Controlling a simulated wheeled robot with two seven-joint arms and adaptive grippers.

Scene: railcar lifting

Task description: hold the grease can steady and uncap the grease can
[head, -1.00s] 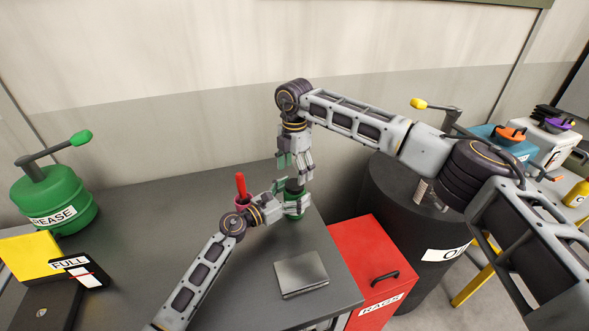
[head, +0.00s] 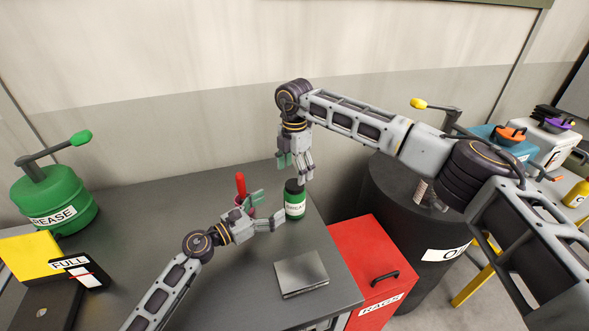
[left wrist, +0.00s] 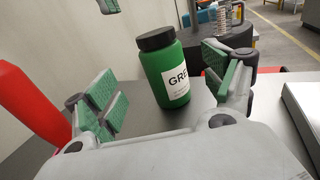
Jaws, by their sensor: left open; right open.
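The grease can (head: 295,205) is a small green can with a white label, upright on the dark tabletop near its right back edge. Its black cap (left wrist: 156,39) is on it in the left wrist view, where the can (left wrist: 168,78) stands beyond and between my open left fingers. My left gripper (head: 264,207) is open and empty, just left of the can and apart from it. My right gripper (head: 297,167) is open, pointing down just above the cap; the head view does not clearly show whether it touches. One right fingertip (left wrist: 108,5) shows in the left wrist view.
A red-handled tool (head: 240,187) stands close behind my left gripper. A grey flat box (head: 301,273) lies in front of the can. A large green grease pump (head: 52,200) stands at left. A red rags bin (head: 370,262) and black oil drum (head: 385,200) stand right of the table.

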